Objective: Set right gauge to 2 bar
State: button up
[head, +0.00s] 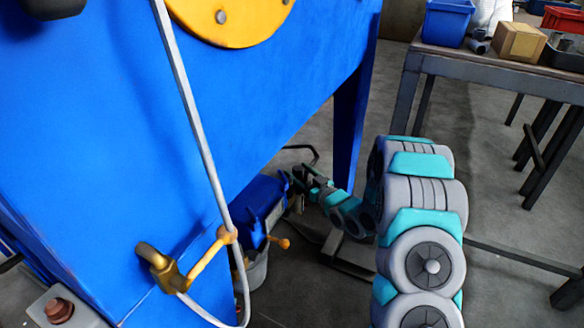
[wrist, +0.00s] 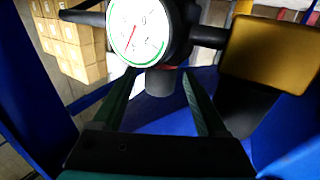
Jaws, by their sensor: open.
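In the wrist view a round pressure gauge (wrist: 138,32) with a white face, a green arc and a red needle sits just beyond my fingertips. The face is tilted in the picture and its numbers are too small to read. A dark grey cylindrical knob (wrist: 160,82) is below the gauge. My gripper (wrist: 159,75) is open, with one finger on each side of the knob; I cannot tell whether either touches it. In the head view my arm reaches down beside the blue machine (head: 120,130), and the gauge cannot be made out there. I cannot tell whether this is the right gauge.
A gold-coloured block (wrist: 270,52) is joined by a dark pipe to the gauge's right. In the head view a brass valve and pipe (head: 165,272) are on the machine's near side, and a workbench (head: 480,68) stands at the back right.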

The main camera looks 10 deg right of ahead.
jog(key=shift+x, duration=2)
jog(key=shift+f, duration=0.1)
jog(key=shift+c, duration=0.2)
grip_shut()
